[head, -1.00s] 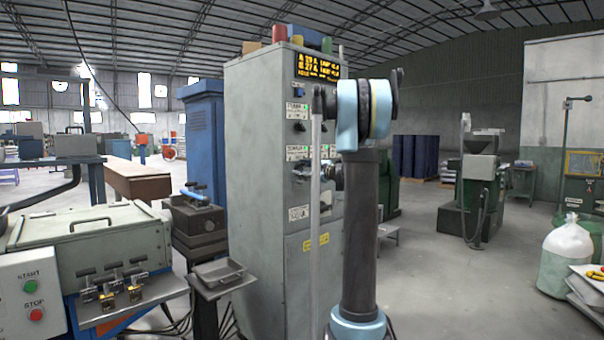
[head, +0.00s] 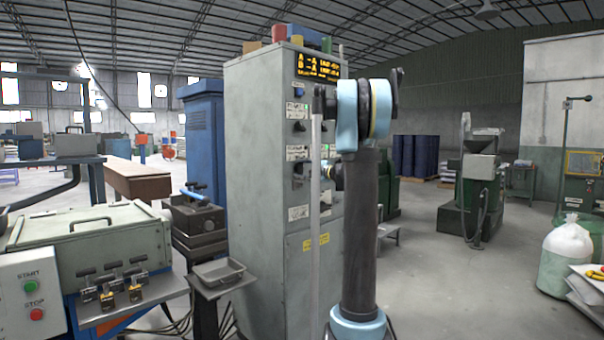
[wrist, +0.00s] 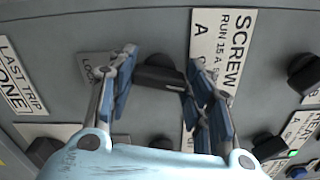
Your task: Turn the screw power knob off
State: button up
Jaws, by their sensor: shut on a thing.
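The screw power knob (wrist: 158,76) is a black knob on the grey panel in the wrist view. A white label (wrist: 218,50) reading SCREW RUN 15 A is to its right. The knob's grip bar lies nearly level across the picture, with a slight tilt. My gripper (wrist: 163,64) has one blue-padded finger on each side of the knob and is shut on it.
Other black knobs (wrist: 304,74) sit right of the label, with a blue button (wrist: 297,172) near the lower right corner. A LAST TRIP plate (wrist: 14,75) is at left. The cabinet's display (head: 318,66) is lit amber. Open floor (head: 430,280) is at right.

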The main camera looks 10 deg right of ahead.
jog(key=shift+s+a+f+n, duration=0.1)
jog(key=shift+n, duration=0.55)
jog(key=shift+s+f+n, duration=0.1)
jog(key=shift+n, duration=0.55)
jog(key=o, duration=1)
jog(key=shift+w+f, duration=0.1)
jog(key=shift+c, duration=0.2)
jog(key=shift+o, duration=0.4)
jog(key=v, duration=1.2)
